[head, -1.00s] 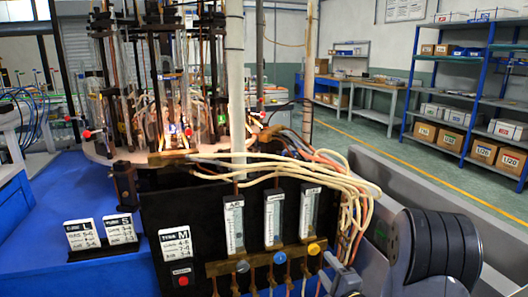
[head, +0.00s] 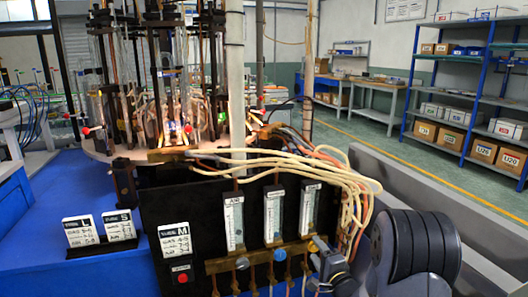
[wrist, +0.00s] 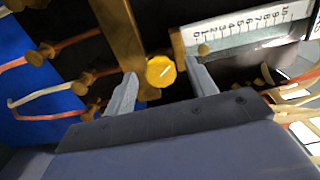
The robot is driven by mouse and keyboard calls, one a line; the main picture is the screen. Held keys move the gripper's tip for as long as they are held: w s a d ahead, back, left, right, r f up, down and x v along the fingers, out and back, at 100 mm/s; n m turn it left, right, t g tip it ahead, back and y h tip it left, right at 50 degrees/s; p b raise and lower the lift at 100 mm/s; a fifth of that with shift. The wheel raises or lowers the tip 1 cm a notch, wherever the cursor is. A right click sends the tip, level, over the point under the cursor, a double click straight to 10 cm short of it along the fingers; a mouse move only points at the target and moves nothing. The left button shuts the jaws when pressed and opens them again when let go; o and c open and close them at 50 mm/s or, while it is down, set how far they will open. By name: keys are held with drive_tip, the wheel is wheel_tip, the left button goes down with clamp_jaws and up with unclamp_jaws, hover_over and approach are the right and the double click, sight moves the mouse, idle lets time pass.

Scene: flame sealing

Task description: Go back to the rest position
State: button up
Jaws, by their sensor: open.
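My gripper (head: 322,252) is at the right flowmeter of the black panel, low at the front. In the wrist view my gripper (wrist: 163,80) has its two grey fingers apart, with the yellow knob (wrist: 160,71) showing between them. I cannot tell whether either finger touches the knob. In the head view the gripper hides the yellow knob. The grey knob (head: 241,265) and the blue knob (head: 280,255) are to its left, below their flowmeters.
The black panel (head: 205,210) carries three flowmeters and a red button (head: 183,278). Pale hoses (head: 330,175) loop close above my arm. Behind stands the lit burner carousel (head: 180,135). White cards (head: 80,231) stand at left. Shelves (head: 460,110) are far right.

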drive_tip(key=n+b, duration=0.2)
drive_tip(key=n, duration=0.3)
drive_tip(key=shift+f, duration=0.15)
drive_tip(key=n+b, duration=0.2)
drive_tip(key=n, duration=0.3)
drive_tip(key=n+b, duration=0.1)
drive_tip(key=n, duration=0.3)
drive_tip(key=shift+d, duration=0.1)
drive_tip(key=n+b, duration=0.1)
drive_tip(key=n, duration=0.2)
drive_tip(key=shift+n+b, duration=0.3)
drive_tip(key=shift+b, duration=0.05)
drive_tip(key=shift+s+d, duration=0.15)
drive_tip(key=shift+s, duration=0.3)
